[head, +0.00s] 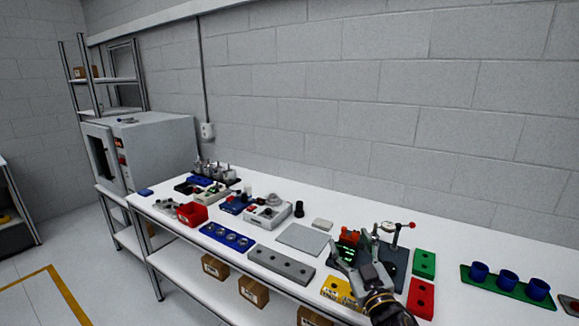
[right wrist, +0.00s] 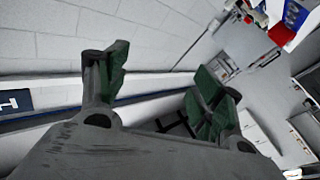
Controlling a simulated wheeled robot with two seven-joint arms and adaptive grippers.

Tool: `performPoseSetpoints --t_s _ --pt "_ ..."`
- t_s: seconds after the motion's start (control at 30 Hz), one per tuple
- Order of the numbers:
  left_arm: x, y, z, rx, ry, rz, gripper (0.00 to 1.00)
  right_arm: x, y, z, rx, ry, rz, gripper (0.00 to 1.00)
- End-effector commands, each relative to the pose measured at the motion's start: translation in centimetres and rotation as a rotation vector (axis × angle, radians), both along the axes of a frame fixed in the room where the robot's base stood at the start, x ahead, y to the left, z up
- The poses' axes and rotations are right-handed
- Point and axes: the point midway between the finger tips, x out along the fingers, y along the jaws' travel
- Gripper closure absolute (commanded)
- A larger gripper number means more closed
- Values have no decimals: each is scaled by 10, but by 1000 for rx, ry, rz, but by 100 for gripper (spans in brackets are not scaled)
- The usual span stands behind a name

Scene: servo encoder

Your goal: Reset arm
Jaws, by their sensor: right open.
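My right gripper (head: 354,250) is low at the right of centre in the head view, over the front part of the workbench. It is open. In the right wrist view its two fingers (right wrist: 160,82) stand apart with nothing held between them. Behind it is a dark fixture plate (head: 397,262) with a toggle clamp (head: 396,229) that has a red tip. A small red and black part with green lights (head: 348,240) shows close beside the fingers; I cannot tell whether they touch it. My left gripper is not in view.
The white workbench (head: 320,215) carries a grey block (head: 281,264), a blue tray (head: 227,238), a yellow block (head: 338,290), green (head: 424,263) and red (head: 420,297) blocks, and blue cups on a green base (head: 508,289). A grey flat pad (head: 302,238) lies left of the fixture.

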Motion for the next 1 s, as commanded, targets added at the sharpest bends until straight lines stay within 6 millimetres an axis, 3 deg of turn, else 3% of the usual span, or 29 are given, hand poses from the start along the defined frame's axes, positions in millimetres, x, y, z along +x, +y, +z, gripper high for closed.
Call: performPoseSetpoints --t_s 0.27,0.47,0.8,1.0 --pt "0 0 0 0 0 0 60 -18 -39 -69 46 277 -166 33" --pt "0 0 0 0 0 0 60 -46 -59 -123 57 501 -249 33" --pt "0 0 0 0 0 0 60 -120 -75 -208 44 908 -309 33" --pt "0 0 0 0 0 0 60 -173 -74 -245 26 1136 -293 33"
